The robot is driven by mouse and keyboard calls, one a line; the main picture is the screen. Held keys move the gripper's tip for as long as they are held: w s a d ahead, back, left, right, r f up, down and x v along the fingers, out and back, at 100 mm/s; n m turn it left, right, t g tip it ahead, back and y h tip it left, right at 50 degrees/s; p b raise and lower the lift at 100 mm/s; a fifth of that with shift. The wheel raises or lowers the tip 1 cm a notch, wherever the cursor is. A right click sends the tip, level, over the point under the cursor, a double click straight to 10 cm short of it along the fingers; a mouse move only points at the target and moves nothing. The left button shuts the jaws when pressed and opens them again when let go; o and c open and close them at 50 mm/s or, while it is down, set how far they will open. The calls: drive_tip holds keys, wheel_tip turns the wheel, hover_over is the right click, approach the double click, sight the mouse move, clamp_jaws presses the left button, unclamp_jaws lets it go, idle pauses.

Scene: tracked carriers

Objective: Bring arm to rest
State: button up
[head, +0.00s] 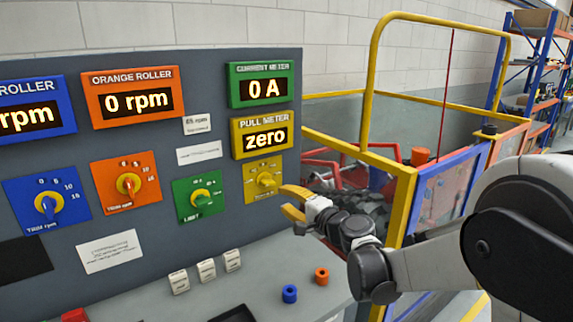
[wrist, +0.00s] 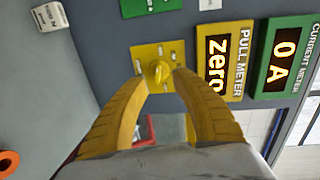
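My gripper (head: 294,203) has yellow fingers and is in front of the right edge of the grey control panel (head: 222,90), close to the yellow knob (head: 265,181). In the wrist view my gripper (wrist: 161,80) has its fingers apart, with the yellow knob (wrist: 157,71) showing between and just beyond the tips. Whether a fingertip touches the knob I cannot tell. My arm reaches in from the right side of the head view.
The pull meter (head: 264,136) reads zero and the current meter (head: 262,85) reads 0 A. Blue (head: 289,293) and orange (head: 321,276) rings sit on the desk. A yellow railing (head: 371,80) stands behind my gripper. Blue shelving (head: 540,65) is at the far right.

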drive_tip(key=s+d+n+g+h, duration=0.2)
drive_tip(key=s+d+n, duration=0.1)
drive_tip(key=s, duration=0.5)
drive_tip(key=s+d+n+g+h, duration=0.1)
drive_tip(key=s+d+n, duration=0.2)
drive_tip(key=s, duration=0.5)
drive_tip(key=s+d+f+n+g+h, duration=0.1)
drive_tip(key=s+d+f+n+h, duration=0.1)
drive_tip(key=s+d, duration=0.4)
drive_tip(key=s+d+f+n+g+h, duration=0.2)
drive_tip(key=s+d+f+h, duration=0.2)
drive_tip(key=s, duration=0.9)
drive_tip(key=d, duration=0.3)
drive_tip(key=shift+s+d+f+h, duration=0.15)
drive_tip(key=shift+s+f+h, duration=0.15)
drive_tip(key=shift+h, duration=0.1)
